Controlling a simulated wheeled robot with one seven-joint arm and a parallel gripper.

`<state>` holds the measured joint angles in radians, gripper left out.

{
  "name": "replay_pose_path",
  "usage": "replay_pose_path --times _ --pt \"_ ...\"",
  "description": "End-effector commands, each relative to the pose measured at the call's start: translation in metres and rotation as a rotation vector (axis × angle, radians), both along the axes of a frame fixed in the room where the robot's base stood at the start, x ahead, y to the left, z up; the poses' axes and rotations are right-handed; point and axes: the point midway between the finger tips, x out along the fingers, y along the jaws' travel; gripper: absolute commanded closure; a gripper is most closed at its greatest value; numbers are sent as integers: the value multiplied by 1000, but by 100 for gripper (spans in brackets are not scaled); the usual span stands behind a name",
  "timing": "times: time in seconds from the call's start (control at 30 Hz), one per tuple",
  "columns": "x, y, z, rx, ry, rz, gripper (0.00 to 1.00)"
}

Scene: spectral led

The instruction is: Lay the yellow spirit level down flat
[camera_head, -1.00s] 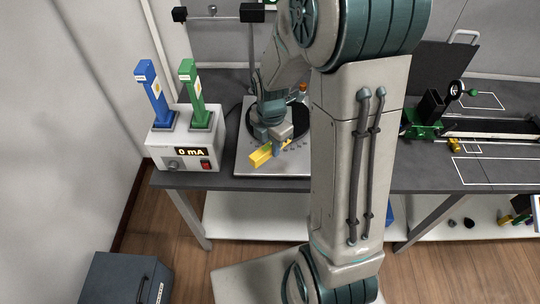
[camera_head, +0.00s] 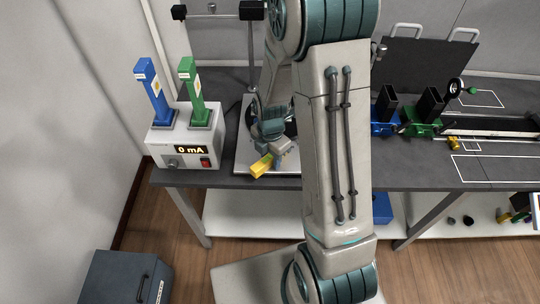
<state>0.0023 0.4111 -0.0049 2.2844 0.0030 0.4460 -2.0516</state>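The yellow spirit level (camera_head: 262,166) is a small yellow block at the front of the light base plate (camera_head: 243,165) on the bench. My gripper (camera_head: 275,155) is right at the level's upper end, its fingers small and partly hidden. The level's long side runs slantwise, down to the left. Whether it lies flat on the plate or is held just above it, I cannot tell. Whether the fingers are closed on it is also unclear. My own arm hides the right side of the plate.
A white meter box (camera_head: 185,140) reading 0 mA, with a blue and a green upright piece, stands left of the plate. Blue (camera_head: 384,122) and green (camera_head: 424,118) mounts and a dark rail (camera_head: 495,128) are on the right. A grey case (camera_head: 127,278) is on the floor.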

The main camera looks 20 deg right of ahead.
Motion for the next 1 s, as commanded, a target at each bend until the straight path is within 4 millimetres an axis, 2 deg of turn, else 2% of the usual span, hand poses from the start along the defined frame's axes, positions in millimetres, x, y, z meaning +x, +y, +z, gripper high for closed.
replay_pose_path --times 0.3,0.47,1.0 --pt "0 0 1 0 0 0 53" --pt "1 0 10 1 -4 -1 53" --pt "1 0 105 0 -4 -1 53"
